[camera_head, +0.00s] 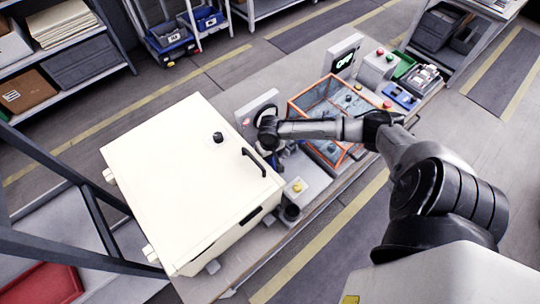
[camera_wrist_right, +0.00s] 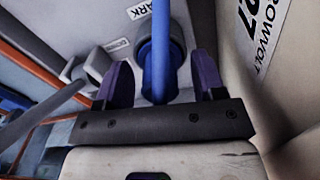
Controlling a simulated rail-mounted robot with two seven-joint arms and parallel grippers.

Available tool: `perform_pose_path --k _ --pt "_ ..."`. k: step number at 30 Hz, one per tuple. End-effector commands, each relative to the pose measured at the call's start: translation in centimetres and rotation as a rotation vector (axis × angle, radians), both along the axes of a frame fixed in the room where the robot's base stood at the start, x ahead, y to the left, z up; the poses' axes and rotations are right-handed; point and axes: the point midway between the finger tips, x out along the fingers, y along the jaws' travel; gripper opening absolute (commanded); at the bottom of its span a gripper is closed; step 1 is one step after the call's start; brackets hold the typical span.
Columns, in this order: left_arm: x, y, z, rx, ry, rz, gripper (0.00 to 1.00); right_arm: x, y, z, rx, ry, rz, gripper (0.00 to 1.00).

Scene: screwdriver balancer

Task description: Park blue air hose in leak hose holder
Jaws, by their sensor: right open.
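The blue air hose (camera_wrist_right: 161,45) runs down the middle of the right wrist view to a thicker blue end. A grey round holder-like part (camera_wrist_right: 178,55) is directly behind or around this end; I cannot tell whether the hose is seated in it. A white label (camera_wrist_right: 142,10) ending in "ARK" is beside it. My right gripper (camera_wrist_right: 163,72) is open, with one dark purple finger on each side of the hose and visible gaps. In the head view my right gripper (camera_head: 277,158) is small and dark beside the cream cabinet; the hose cannot be made out there. My left gripper is not in view.
The large cream cabinet (camera_head: 180,170) stands close left of the right gripper. A grey box with a yellow button (camera_head: 298,188) sits near the bench front. Another grey round part (camera_wrist_right: 88,65) is left of the hose.

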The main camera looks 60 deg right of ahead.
Motion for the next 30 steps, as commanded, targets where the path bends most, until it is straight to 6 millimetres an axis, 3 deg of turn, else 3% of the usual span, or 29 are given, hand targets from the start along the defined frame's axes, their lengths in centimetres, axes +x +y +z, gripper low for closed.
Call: perform_pose_path --k 5,21,30 --pt "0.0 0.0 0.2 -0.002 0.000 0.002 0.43 0.0 -0.1 1.0 -0.001 -0.002 0.001 0.63" --pt "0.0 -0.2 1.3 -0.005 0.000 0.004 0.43 0.0 0.0 10.7 -0.002 -0.003 0.001 0.63" --pt "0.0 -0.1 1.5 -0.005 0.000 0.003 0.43 0.0 0.0 13.5 0.000 0.000 0.000 0.63"
